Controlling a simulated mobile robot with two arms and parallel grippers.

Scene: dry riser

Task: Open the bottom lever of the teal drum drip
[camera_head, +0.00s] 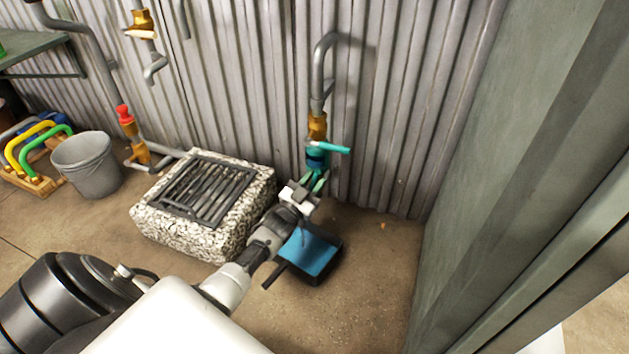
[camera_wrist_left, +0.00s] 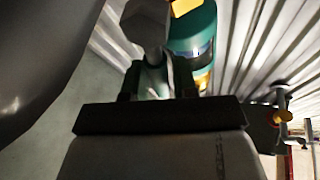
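The teal drum drip (camera_head: 317,157) hangs below a brass fitting on a grey pipe against the corrugated wall. A teal lever (camera_head: 336,147) sticks out to the right near its top. In the left wrist view the teal drum (camera_wrist_left: 193,38) shows close up, with a blue band. My left gripper (camera_head: 313,184) is just below the drum, its fingers apart. In the left wrist view a pale greenish rod with a grey faceted end (camera_wrist_left: 148,22) stands around the finger gap. The fingers partly hide the drum's underside, and I cannot tell whether they touch the bottom lever.
A black tray with a blue inside (camera_head: 309,252) lies on the floor below the drum. A stone block with a grate (camera_head: 203,190) stands left of it. A grey bucket (camera_head: 88,164) and another pipe with a red-topped valve (camera_head: 125,114) are farther left. A green-grey panel (camera_head: 500,160) bounds the right.

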